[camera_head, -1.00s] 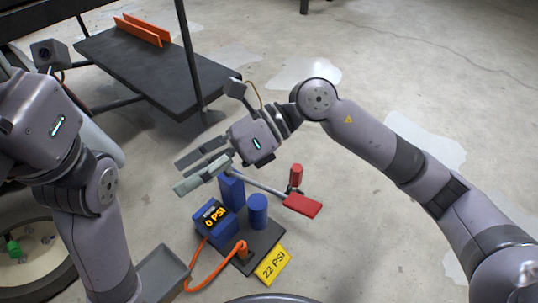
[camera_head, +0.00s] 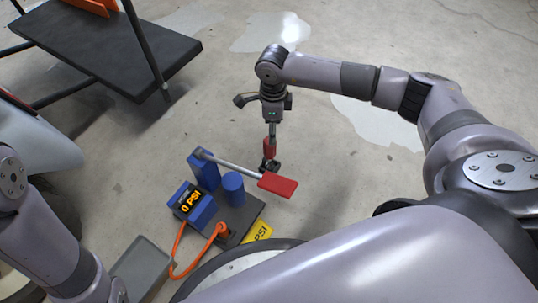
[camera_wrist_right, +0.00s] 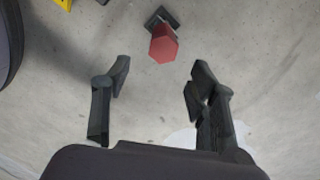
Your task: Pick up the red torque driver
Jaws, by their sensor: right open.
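The red torque driver (camera_head: 269,150) stands upright in a small black stand (camera_head: 269,166) on the floor, behind the pump's red lever grip. In the right wrist view its hexagonal red top (camera_wrist_right: 163,45) shows just beyond the fingertips, roughly centred between them. My right gripper (camera_head: 271,124) points down above the driver in the head view; in the wrist view the right gripper (camera_wrist_right: 160,72) is open and empty, its two fingers apart. I cannot tell the exact height between fingers and driver. My left arm shows at the lower left, but its gripper is outside the frame.
A blue pump (camera_head: 194,205) with a 0 PSI display, an orange hose (camera_head: 177,250) and a red-gripped lever (camera_head: 278,185) stands close left of the driver. A yellow PSI sign (camera_head: 259,232) lies near it. A black cart shelf (camera_head: 105,50) is at upper left. Floor to the right is clear.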

